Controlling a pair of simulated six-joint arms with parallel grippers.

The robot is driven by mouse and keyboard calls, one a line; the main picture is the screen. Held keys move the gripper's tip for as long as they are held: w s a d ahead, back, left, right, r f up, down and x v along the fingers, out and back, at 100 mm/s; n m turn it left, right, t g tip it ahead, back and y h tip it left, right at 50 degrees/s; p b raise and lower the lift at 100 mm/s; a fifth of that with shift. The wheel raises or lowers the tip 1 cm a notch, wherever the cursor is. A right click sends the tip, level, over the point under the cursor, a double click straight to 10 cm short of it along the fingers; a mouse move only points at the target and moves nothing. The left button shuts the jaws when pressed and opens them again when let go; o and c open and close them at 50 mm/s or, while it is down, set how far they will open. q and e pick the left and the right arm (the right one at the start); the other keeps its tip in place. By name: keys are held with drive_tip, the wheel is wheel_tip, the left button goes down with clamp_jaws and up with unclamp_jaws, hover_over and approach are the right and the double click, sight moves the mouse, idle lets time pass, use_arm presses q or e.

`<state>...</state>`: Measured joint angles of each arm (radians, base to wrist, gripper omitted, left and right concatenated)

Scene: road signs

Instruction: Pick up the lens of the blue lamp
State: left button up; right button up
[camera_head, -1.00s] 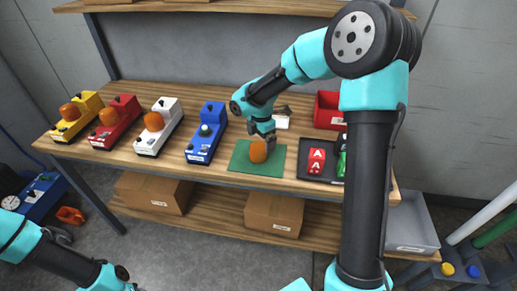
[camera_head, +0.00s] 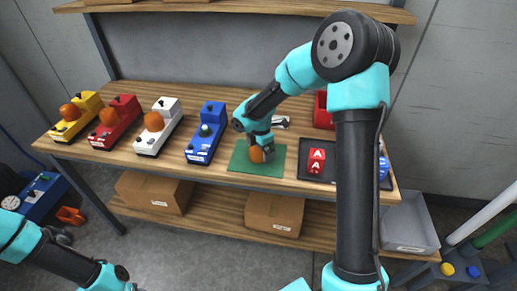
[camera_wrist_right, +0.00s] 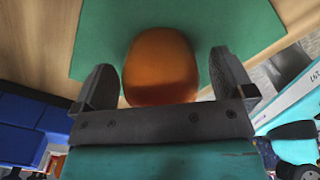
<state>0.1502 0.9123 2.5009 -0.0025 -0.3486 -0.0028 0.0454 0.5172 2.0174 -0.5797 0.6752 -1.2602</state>
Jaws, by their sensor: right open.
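The blue lamp (camera_head: 206,133) stands on the table, and its top shows a small round fitting with no orange lens on it. An orange lens (camera_head: 256,156) rests on the green mat (camera_head: 279,165) to its right. My right gripper (camera_head: 262,155) is down at this lens. In the right wrist view the orange lens (camera_wrist_right: 160,66) lies between the two spread fingers of the right gripper (camera_wrist_right: 160,88), with a gap on both sides. My left arm shows at the lower left of the head view, but its gripper fingers do not show clearly.
Yellow (camera_head: 77,115), red (camera_head: 115,122) and white (camera_head: 158,126) lamps with orange lenses stand to the left. A dark tray (camera_head: 315,176) with a red block (camera_head: 316,160) lies right of the mat. A red bin (camera_head: 322,110) stands behind it.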

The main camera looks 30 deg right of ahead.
idle(0.3)
drive_tip(key=c, duration=1)
drive_tip(key=shift+o, duration=0.2)
drive_tip(key=shift+r, duration=0.5)
wheel_tip(320, 180, up, 3)
drive_tip(key=shift+f, duration=0.2)
drive_tip(key=s+a+r, duration=0.1)
drive_tip(key=s+a, duration=0.7)
drive_tip(key=s, duration=0.5)
drive_tip(key=shift+s+r, duration=0.2)
drive_tip(key=shift+s, duration=0.2)
drive_tip(key=shift+w, duration=0.15)
